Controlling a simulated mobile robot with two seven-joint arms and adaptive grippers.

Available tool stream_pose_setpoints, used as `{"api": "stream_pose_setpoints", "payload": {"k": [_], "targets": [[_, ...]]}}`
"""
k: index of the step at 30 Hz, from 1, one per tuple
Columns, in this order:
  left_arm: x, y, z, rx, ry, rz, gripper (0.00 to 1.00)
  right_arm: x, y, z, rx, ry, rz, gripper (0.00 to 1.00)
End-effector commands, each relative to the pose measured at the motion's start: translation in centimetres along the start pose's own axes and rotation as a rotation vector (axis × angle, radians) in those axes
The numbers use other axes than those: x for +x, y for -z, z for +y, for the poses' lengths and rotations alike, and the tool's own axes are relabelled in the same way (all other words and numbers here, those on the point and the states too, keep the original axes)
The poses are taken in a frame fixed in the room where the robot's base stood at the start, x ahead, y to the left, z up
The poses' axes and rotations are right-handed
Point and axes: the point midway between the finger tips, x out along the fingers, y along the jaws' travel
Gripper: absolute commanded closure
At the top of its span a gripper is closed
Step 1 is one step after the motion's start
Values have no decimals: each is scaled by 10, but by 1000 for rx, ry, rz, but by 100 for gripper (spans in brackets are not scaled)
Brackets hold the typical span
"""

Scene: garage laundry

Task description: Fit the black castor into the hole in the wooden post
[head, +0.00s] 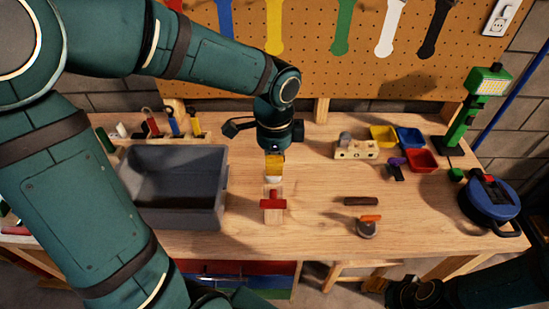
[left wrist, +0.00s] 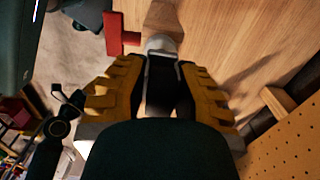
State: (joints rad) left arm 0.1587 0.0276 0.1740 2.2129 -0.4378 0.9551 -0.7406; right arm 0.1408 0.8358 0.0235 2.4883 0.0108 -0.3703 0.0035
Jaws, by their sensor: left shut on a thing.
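The wooden post (head: 274,191) lies on the workbench in front of my left gripper, with a red clamp-like piece (head: 272,204) across it. In the left wrist view the post (left wrist: 163,18) is just beyond the fingertips, with the red piece (left wrist: 121,38) to its left. My left gripper (head: 274,172) points down at the post's far end, its yellow fingers shut on the black castor (left wrist: 161,72). The castor is mostly hidden between the fingers. A pale grey part shows at the fingertips, close to the post; contact cannot be told. My right gripper (head: 414,291) is dark and partly cut off at lower right.
A grey tub (head: 222,190) stands left of the post. A wooden block (head: 355,152), small yellow, blue and red bins (head: 421,160), a green lamp (head: 462,125) and a blue round reel (head: 489,203) are to the right. A dark bar (head: 361,201) and an orange-topped tool (head: 368,228) lie nearer.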

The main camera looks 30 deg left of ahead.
Motion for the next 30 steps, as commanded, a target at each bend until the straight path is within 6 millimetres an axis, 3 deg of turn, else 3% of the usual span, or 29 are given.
{"api": "stream_pose_setpoints", "payload": {"k": [30], "targets": [[18, 0, 0, 0, 0, 0, 100, 12, -2, 5, 0, 0, 0, 53]]}}
